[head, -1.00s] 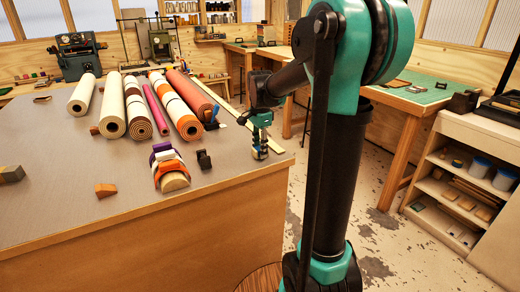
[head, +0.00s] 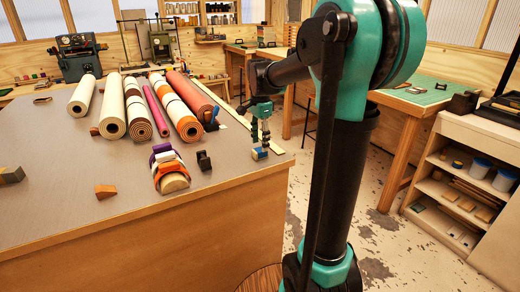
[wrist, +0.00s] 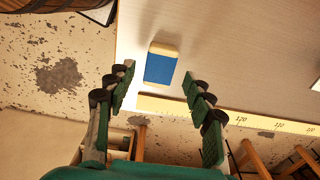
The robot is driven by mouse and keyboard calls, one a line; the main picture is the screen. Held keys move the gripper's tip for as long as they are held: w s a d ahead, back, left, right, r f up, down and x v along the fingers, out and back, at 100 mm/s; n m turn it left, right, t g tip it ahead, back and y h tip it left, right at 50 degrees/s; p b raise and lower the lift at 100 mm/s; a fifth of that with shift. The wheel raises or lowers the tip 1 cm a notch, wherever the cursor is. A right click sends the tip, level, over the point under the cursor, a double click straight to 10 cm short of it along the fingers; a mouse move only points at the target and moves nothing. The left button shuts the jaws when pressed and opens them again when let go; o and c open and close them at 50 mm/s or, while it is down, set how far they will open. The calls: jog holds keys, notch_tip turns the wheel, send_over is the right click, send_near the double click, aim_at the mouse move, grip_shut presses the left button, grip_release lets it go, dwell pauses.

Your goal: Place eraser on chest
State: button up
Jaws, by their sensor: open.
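The eraser (head: 260,154) is a small block with a blue sleeve and cream ends. It lies on the grey worktop near its right edge, by the pale ruler strip. In the wrist view the eraser (wrist: 160,68) lies ahead of and between the fingers, with clear gaps on both sides. My gripper (head: 260,141) is open, pointing down just above the eraser, and its fingers (wrist: 158,80) hold nothing. I cannot identify a chest for certain in these views.
Several rolls (head: 145,104) lie at the back of the worktop (head: 60,205). An arched stack of coloured pieces (head: 170,172), a small black dispenser (head: 204,160) and a wooden wedge (head: 105,191) stand left of the gripper. A shelf unit (head: 470,185) stands at the right.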

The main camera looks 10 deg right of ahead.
aim_at(260, 150)
notch_tip(260, 150, up, 8)
jog(key=shift+r, duration=0.1)
dwell(0.4)
